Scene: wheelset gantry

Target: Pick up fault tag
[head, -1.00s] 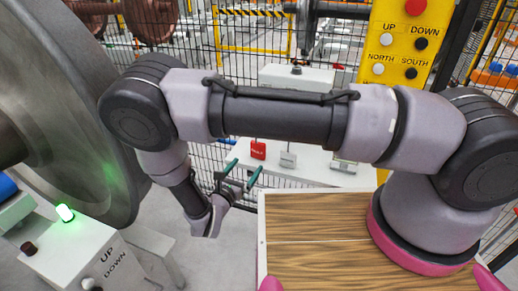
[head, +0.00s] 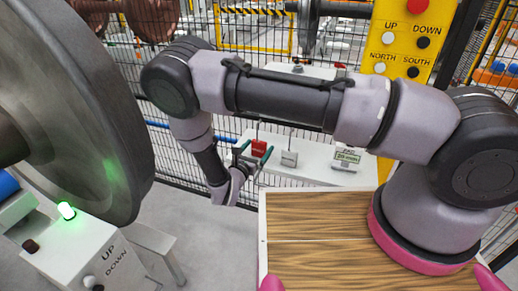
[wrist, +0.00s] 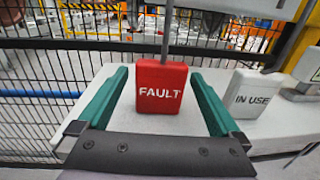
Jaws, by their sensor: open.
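The fault tag is a red block with white "FAULT" lettering, upright on a white surface. It shows in the wrist view (wrist: 161,87) and in the head view (head: 260,148). My gripper (wrist: 160,80) is open, with one green finger on each side of the tag in the picture. Space shows between each finger and the tag. My gripper also shows in the head view (head: 253,158), close to the tag. I cannot tell how far the fingertips reach along it.
A white "IN USE" tag (wrist: 249,97) stands right of the red tag. Wire mesh fence (wrist: 50,80) rises behind and left. A large grey wheel (head: 95,120) stands at the left.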

